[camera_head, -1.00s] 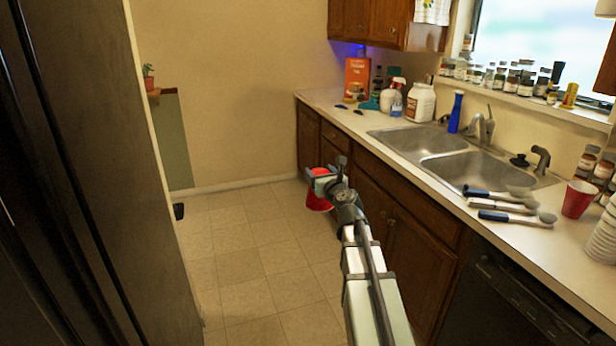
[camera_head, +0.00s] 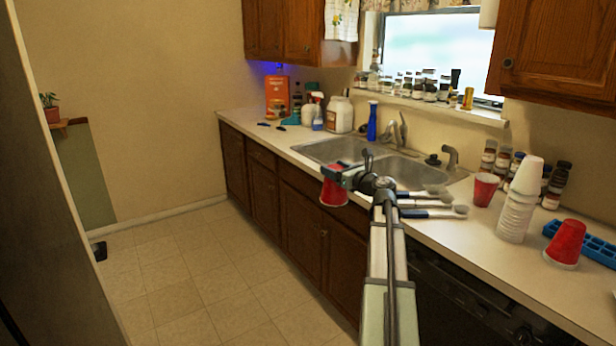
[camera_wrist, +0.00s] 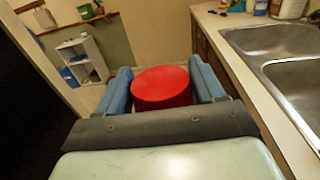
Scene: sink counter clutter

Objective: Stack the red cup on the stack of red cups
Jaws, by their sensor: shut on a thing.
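My gripper (camera_head: 338,175) is shut on a red cup (camera_head: 334,191), held in the air in front of the counter's front edge by the sink. In the wrist view the red cup (camera_wrist: 162,88) sits between the two blue fingers with its closed base facing the camera. Another red cup (camera_head: 484,189) stands upright on the counter right of the sink. A further red cup (camera_head: 567,243) stands upside down at the far right, with white showing at its rim. Whether either is a stack of several cups, I cannot tell.
A tall stack of white cups (camera_head: 517,203) stands between the two red cups on the counter. A blue tray (camera_head: 597,249) lies behind the far-right cup. Spice jars (camera_head: 503,160) line the wall.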

